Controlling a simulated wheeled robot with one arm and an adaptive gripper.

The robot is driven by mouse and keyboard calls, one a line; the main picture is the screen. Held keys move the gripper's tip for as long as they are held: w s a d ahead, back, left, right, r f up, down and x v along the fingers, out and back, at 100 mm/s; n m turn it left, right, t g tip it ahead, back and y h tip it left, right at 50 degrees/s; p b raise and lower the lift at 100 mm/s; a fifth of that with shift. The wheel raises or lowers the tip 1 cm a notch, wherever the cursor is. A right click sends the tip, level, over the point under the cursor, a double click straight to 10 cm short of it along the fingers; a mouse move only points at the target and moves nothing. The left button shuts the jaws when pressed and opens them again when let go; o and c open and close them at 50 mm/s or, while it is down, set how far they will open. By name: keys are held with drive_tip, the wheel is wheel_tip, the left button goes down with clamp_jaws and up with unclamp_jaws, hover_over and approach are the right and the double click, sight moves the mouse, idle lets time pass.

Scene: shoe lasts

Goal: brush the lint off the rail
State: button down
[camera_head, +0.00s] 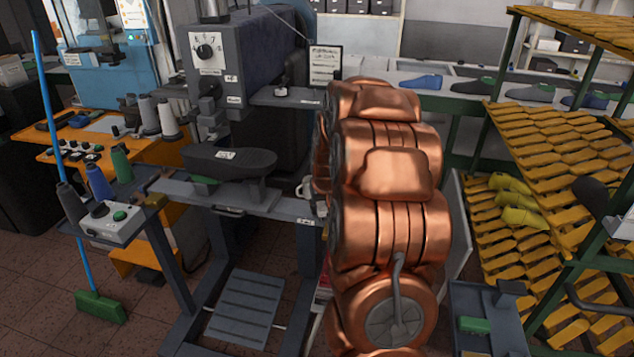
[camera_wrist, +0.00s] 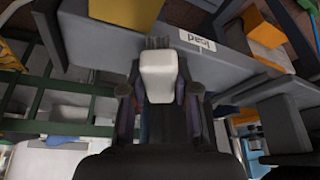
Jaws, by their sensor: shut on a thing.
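In the wrist view my gripper (camera_wrist: 160,90) is shut on a white block-shaped brush handle (camera_wrist: 158,72). Dark bristles (camera_wrist: 158,43) stick out past its far end, in front of a grey surface (camera_wrist: 228,62) with a white label. I cannot tell whether the bristles touch that surface, or whether it is the rail. No lint can be made out. A grey beam (camera_head: 270,203) of the machine runs up to the arm there.
A grey machine (camera_head: 235,60) with a dial stands left of my arm. A side table (camera_head: 135,205) with spools and a broom (camera_head: 100,305) are at left. A rack (camera_head: 560,140) of yellow lasts stands at right, close to a small grey stand (camera_head: 485,300).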

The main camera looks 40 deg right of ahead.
drive_tip(key=shift+w+a+r, duration=0.1)
drive_tip(key=shift+w+r, duration=0.05)
drive_tip(key=shift+w, duration=0.05)
drive_tip(key=r, duration=0.3)
drive_tip(key=shift+s+r, duration=0.1)
drive_tip(key=shift+s, duration=0.1)
drive_tip(key=shift+r, duration=2.5)
